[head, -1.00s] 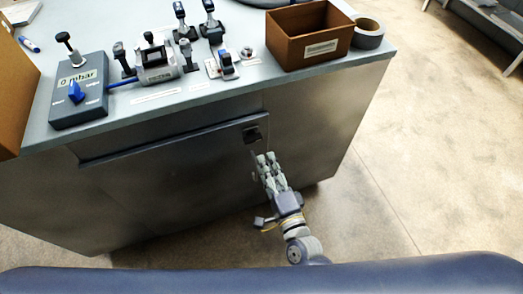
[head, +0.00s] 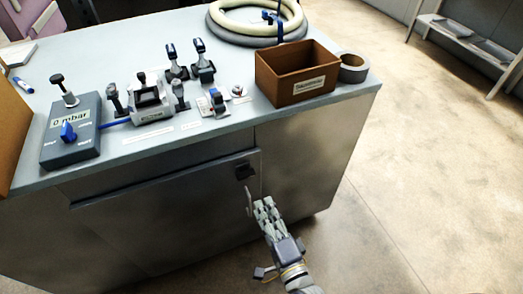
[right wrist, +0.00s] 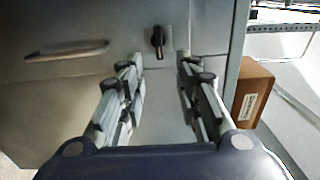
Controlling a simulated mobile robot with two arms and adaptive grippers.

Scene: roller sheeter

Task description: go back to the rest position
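My right gripper (head: 265,204) is in front of the cabinet's front face, below the dark latch (head: 244,172). In the right wrist view my right gripper (right wrist: 161,70) has its two fingers apart with nothing between them. The latch (right wrist: 157,40) shows beyond the gap, apart from the fingertips. My left gripper is in neither current view.
A door handle (right wrist: 67,52) is left of the latch. Floor (head: 430,150) at right is clear.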

